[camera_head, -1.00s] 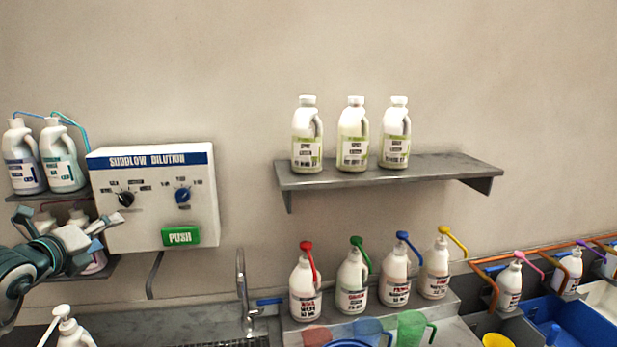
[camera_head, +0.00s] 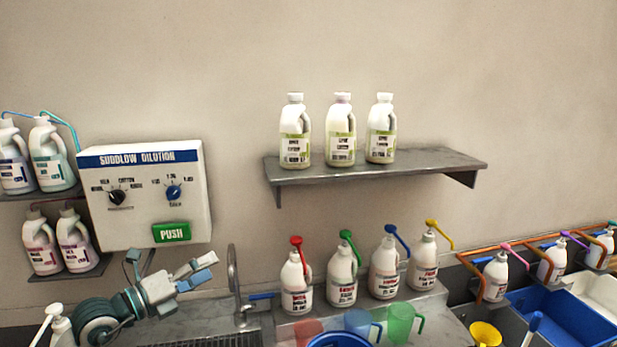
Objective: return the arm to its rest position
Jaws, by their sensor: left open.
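My left arm comes in from the lower left, and its gripper (camera_head: 207,269) is open and empty. It is below the white dilution box (camera_head: 145,200), in front of the wall and left of the tap (camera_head: 234,285). The fingers point to the right and slightly up, apart from any bottle. The box has a black knob (camera_head: 117,198), a blue knob (camera_head: 173,192) and a green PUSH button (camera_head: 171,232). My right gripper is not in view.
A pump bottle (camera_head: 55,328) stands near my left arm. White bottles with coloured pumps (camera_head: 343,275) line the ledge, with coloured jugs (camera_head: 401,322) in front. A shelf (camera_head: 380,167) holds three bottles. A blue basin (camera_head: 562,318) is at right. The wall space between box and shelf is clear.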

